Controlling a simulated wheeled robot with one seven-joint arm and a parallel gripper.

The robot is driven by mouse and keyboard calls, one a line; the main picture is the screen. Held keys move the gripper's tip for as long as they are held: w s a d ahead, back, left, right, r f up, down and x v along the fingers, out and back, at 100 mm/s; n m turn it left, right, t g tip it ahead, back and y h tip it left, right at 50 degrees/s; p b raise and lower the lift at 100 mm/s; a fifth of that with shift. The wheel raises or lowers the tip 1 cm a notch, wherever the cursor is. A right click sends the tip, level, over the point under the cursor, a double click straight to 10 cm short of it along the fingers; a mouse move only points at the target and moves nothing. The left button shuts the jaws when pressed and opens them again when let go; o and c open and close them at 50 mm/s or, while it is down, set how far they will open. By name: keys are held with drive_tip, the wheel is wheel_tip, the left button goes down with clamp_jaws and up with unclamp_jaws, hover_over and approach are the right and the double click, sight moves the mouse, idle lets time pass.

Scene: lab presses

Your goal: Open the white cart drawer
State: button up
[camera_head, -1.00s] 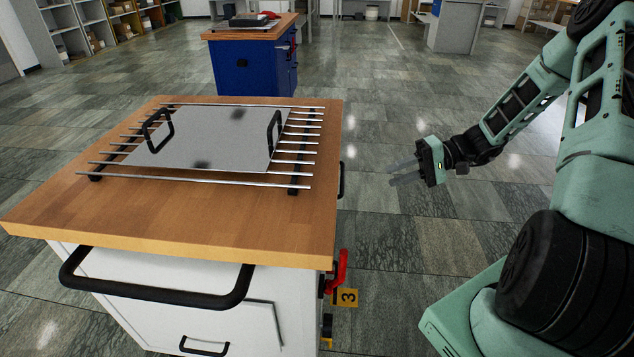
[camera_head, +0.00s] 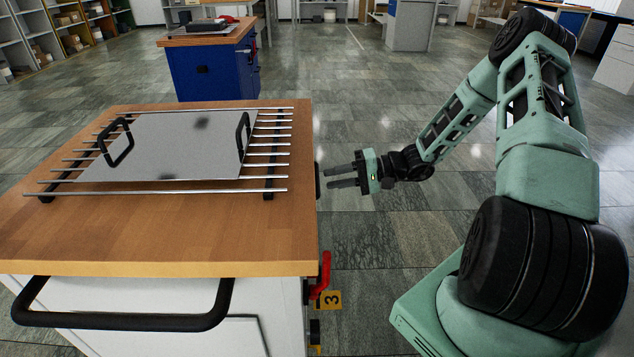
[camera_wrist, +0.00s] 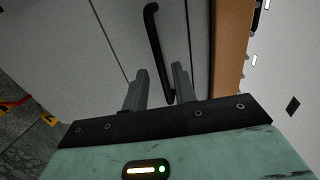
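The white cart (camera_head: 275,310) stands at the left in the head view, under a wooden top (camera_head: 270,235). In the wrist view its white panel (camera_wrist: 120,45) carries a long black bar handle (camera_wrist: 157,45), with straight seams beside it. The handle also shows as a dark sliver at the cart's right side in the head view (camera_head: 317,182). My gripper (camera_head: 329,177) is beside that side, fingers pointing at it. The fingers (camera_wrist: 160,70) are apart, and the handle's lower end appears between them in the wrist view. I cannot tell whether they touch it.
A metal plate (camera_head: 175,150) with black handles lies on a rod rack on the cart top. A black push handle (camera_head: 125,318) juts from the cart's near side. A red part (camera_head: 322,275) sticks out at its right. A blue cart (camera_head: 215,72) stands behind. Open floor lies right.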

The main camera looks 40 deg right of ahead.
sight(317, 179)
drive_tip(key=shift+x, duration=2.55)
clamp_jaws()
